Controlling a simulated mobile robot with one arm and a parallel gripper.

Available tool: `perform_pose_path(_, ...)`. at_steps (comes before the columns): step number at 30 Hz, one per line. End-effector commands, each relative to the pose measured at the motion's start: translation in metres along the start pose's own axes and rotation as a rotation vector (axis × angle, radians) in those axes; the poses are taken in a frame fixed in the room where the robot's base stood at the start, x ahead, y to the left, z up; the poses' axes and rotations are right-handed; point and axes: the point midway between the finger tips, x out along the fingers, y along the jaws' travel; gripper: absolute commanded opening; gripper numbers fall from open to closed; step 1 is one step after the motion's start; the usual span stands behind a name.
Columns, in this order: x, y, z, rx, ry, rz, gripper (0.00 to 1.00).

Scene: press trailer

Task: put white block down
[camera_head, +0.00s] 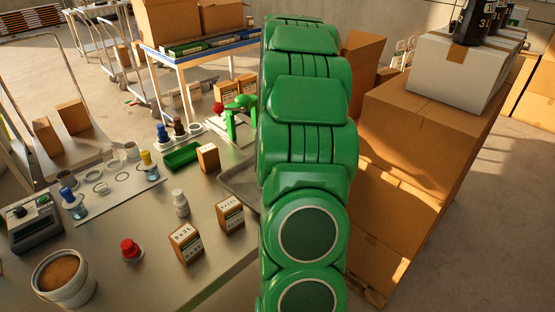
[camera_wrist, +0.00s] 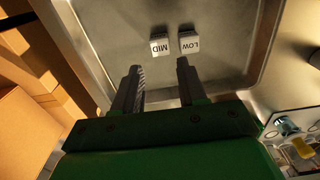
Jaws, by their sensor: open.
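In the wrist view, two small white blocks sit side by side on a grey metal tray (camera_wrist: 225,75). The left block (camera_wrist: 160,45) is marked MID and the right block (camera_wrist: 190,43) is marked LOW. My gripper (camera_wrist: 160,68) is open, with nothing between its fingers. Both blocks lie beyond the fingertips, with a gap in the picture; the height above the tray is hard to tell. In the head view, my green arm hides the gripper, the blocks and most of the tray (camera_head: 229,184).
A green device with a red knob (camera_head: 218,108) stands behind the tray. Left of it are a green bin (camera_head: 183,156), small cartons (camera_head: 208,158), a white bottle (camera_head: 181,204) and a red button (camera_head: 131,250). Large cardboard boxes (camera_head: 400,150) stack at right.

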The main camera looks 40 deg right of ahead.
Motion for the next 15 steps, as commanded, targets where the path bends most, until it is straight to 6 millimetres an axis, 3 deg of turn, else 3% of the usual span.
perform_pose_path(6,-0.029,0.001,-0.002,-0.001,0.005,0.004,0.41)
perform_pose_path(15,-0.038,-0.002,0.000,-0.001,0.000,0.001,0.41)
